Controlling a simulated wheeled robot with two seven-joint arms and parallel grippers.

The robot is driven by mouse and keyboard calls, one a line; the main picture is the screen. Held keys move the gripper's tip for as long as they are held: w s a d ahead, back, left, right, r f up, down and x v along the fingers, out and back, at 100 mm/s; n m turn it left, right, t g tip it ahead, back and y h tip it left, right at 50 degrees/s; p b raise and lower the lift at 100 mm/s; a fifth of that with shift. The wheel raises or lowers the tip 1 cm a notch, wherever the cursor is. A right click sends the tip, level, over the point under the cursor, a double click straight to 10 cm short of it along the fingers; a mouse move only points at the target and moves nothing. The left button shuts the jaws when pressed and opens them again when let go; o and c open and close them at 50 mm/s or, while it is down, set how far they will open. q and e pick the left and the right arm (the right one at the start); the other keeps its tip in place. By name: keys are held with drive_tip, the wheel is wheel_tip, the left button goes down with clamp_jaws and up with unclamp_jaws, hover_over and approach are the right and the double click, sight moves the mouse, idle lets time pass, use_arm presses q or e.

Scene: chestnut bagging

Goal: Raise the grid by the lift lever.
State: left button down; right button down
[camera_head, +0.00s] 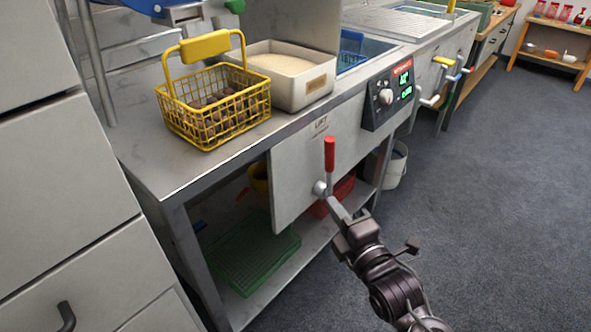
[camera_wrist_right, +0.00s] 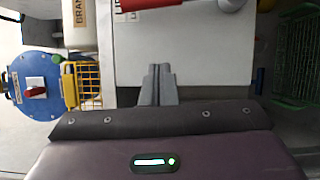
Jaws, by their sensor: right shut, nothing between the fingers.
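The lift lever (camera_head: 330,155) has an upright red handle and a round metal pivot on the pale front panel, below a label reading LIFT. My right gripper (camera_head: 336,208) is just below the pivot, fingers shut and empty. In the right wrist view the shut fingers (camera_wrist_right: 158,85) point at the panel, with the red handle (camera_wrist_right: 150,4) cut off at the top edge. I cannot see a grid clearly tied to the lever; a green mesh tray (camera_head: 250,255) lies on the lower shelf. My left gripper is out of view.
A yellow wire basket (camera_head: 215,105) of chestnuts and a pale bin (camera_head: 290,75) of grainy material stand on the steel counter (camera_head: 190,165). A control box (camera_head: 388,97) with a dial sits to the lever's right. The floor (camera_head: 480,200) at right is clear.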

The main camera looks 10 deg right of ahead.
sight(326, 165)
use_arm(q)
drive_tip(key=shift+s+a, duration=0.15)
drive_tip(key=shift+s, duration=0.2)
use_arm(e)
drive_tip(key=shift+a+r, duration=0.2)
drive_tip(key=shift+r, duration=0.2)
